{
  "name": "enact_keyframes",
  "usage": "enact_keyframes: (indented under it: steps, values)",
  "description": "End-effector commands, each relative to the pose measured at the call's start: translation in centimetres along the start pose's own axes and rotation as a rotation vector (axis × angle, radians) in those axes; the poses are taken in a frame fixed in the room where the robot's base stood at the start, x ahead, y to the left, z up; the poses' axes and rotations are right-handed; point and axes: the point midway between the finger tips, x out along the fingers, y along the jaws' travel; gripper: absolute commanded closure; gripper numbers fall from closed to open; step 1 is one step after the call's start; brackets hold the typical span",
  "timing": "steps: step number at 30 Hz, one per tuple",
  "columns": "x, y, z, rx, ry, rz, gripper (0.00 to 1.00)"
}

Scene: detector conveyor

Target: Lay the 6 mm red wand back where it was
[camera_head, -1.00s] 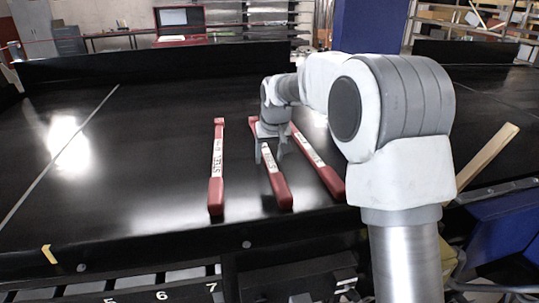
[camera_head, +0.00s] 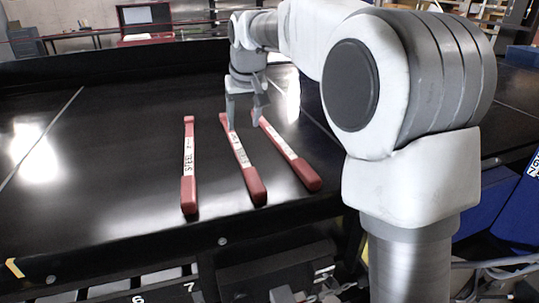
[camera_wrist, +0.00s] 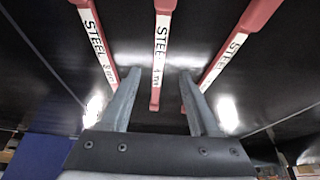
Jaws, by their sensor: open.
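Three red wands with white STEEL labels lie apart, flat on the black conveyor: the left wand (camera_head: 189,165), the middle wand (camera_head: 242,160) and the right wand (camera_head: 291,155). The wrist view looks back at them with left and right swapped, and there the middle wand (camera_wrist: 160,60) runs between the fingers. The millimetre marks are too small to tell surely which is the 6 mm one. My gripper (camera_head: 246,122) is open and empty, pointing down over the far end of the middle wand. It also shows open in the wrist view (camera_wrist: 159,76).
The belt is clear left of the wands. A raised black wall (camera_head: 60,72) runs along the belt's far side. A numbered rack (camera_head: 150,292) sits below the near edge, and blue bins (camera_head: 490,215) stand at the right.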

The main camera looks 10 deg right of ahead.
Motion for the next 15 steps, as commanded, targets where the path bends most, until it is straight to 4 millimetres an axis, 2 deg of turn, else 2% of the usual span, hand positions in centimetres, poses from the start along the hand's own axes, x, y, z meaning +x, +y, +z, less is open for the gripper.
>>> enact_keyframes:
  steps: [5, 8, 11, 15]
  values:
    - [-1.0, 0.3, 0.8, 0.004, 0.004, 0.005, 0.38]
    - [-2.8, 1.0, 2.6, 0.012, 0.013, 0.016, 0.38]
    - [-5.1, 1.9, 5.7, 0.026, 0.022, 0.031, 0.38]
    - [-7.7, 3.2, 10.9, 0.052, 0.036, 0.051, 0.38]
